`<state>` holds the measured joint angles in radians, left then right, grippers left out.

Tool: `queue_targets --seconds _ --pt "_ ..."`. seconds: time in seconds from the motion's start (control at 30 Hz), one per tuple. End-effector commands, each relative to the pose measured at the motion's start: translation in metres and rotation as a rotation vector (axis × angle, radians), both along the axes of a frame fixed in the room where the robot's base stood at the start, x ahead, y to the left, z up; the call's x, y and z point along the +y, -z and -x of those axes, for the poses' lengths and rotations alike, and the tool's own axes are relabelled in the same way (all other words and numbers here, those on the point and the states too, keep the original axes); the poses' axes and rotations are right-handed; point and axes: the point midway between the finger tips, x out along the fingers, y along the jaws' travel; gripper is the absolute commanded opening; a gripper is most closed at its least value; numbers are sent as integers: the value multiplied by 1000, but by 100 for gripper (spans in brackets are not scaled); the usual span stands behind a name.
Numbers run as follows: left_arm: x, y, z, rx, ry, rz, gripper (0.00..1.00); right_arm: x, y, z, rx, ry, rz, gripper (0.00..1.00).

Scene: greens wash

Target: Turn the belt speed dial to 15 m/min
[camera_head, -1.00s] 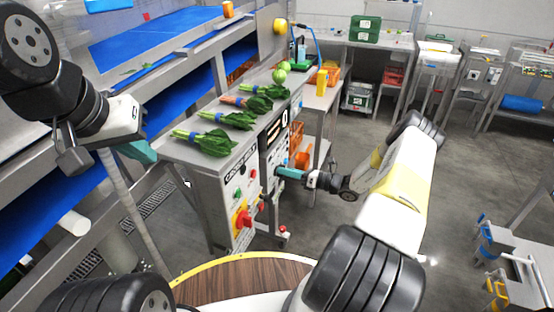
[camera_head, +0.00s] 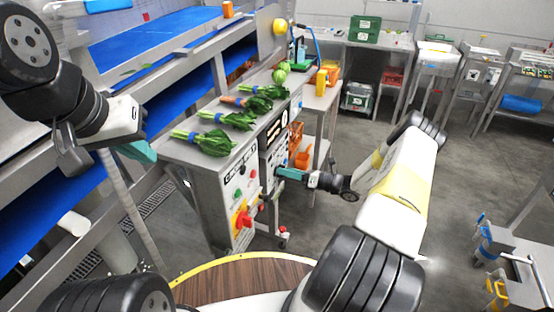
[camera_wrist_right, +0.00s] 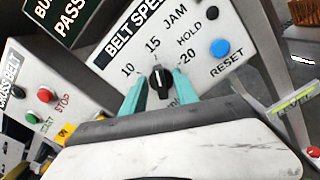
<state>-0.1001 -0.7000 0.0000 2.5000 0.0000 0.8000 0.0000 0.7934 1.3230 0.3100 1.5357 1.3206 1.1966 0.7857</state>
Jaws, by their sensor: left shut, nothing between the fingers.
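The belt speed dial (camera_wrist_right: 159,80) is a small black knob on a white panel in the right wrist view. Its white mark points up, about toward the printed 15, between 10 and 20. My right gripper (camera_wrist_right: 160,83) has its teal fingers on either side of the dial, with narrow gaps seeming to show beside it. In the head view my right gripper (camera_head: 280,173) reaches the panel from the right and hides the dial. My left gripper (camera_head: 146,153) is shut and empty, left of the steel cabinet (camera_head: 205,178).
A blue reset button (camera_wrist_right: 220,48) and a black button (camera_wrist_right: 212,13) sit right of the dial. A red stop button (camera_wrist_right: 45,95) and green start button (camera_wrist_right: 47,116) are on the neighbouring panel. A red-and-yellow switch (camera_head: 241,221) is on the cabinet front. Bunched greens (camera_head: 210,140) lie on top.

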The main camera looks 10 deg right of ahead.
Motion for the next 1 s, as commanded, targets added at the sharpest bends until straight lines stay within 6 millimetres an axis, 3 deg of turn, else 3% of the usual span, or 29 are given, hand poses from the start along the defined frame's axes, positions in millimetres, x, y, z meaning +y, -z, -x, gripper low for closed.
queue_targets --seconds 0.3,0.47,0.87,1.0 --pt "0 0 0 0 0 0 0 -44 0 28 0 3 2 35" --pt "0 0 0 0 0 0 0 -59 0 38 0 3 1 35" --pt "0 0 0 0 0 0 0 -61 -1 41 -1 -2 5 35" --pt "0 0 0 0 0 0 0 -50 -22 41 -39 -67 77 35"
